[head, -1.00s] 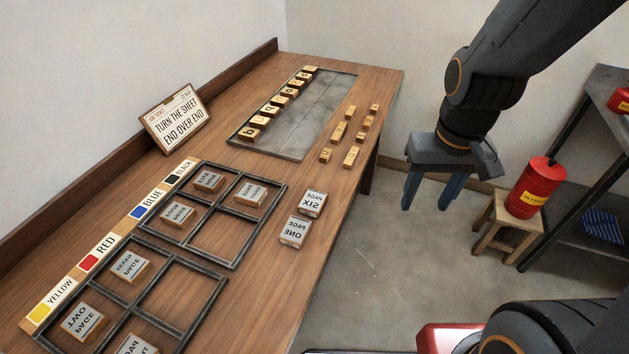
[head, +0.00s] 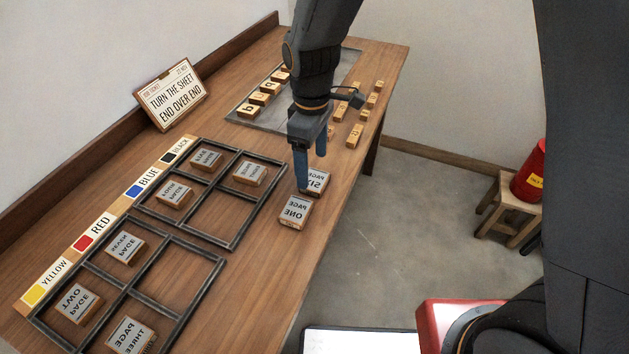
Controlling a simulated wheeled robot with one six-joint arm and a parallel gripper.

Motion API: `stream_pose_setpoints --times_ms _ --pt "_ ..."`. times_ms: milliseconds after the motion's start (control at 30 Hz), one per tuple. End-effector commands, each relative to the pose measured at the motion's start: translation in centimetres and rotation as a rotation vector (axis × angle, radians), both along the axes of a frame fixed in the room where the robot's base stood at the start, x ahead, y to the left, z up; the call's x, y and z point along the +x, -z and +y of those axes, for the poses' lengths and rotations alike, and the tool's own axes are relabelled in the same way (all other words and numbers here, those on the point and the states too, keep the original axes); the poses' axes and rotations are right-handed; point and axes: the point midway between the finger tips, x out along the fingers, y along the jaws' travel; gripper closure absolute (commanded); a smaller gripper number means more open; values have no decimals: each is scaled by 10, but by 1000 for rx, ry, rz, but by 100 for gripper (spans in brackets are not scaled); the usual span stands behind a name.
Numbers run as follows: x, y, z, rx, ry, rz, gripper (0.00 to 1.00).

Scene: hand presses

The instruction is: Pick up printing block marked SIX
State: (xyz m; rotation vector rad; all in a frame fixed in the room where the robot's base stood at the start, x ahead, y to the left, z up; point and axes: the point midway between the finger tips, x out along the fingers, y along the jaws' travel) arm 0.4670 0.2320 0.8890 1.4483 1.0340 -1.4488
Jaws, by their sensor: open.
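The printing block marked SIX (head: 318,182) lies on the wooden table near its right edge, its lettering mirrored. It is partly hidden by my gripper. My gripper (head: 311,172) is open and points down at the block, with one blue finger to its left and the other over its far side. I cannot tell whether the fingers touch it. The block marked ONE (head: 295,211) lies just in front of the SIX block.
Two dark metal frames (head: 232,244) hold several printing blocks on the left. A grey tray (head: 247,112) and several small letter blocks (head: 355,135) lie behind. A sign (head: 170,95) leans at the back. A red can (head: 530,172) stands on a stool to the right.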

Motion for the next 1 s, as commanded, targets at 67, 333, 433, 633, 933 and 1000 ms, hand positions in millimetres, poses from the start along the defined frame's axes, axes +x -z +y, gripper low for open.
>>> stream_pose_setpoints --times_ms 67,333,433,633,933,1000 --pt "0 5 -1 -1 1 3 23" --pt "2 37 -5 -1 2 3 23" --pt "2 47 -6 -1 2 3 23" --pt "2 52 -5 0 2 0 23" --pt "3 52 -5 0 3 0 50" --pt "2 52 -5 0 3 0 62"
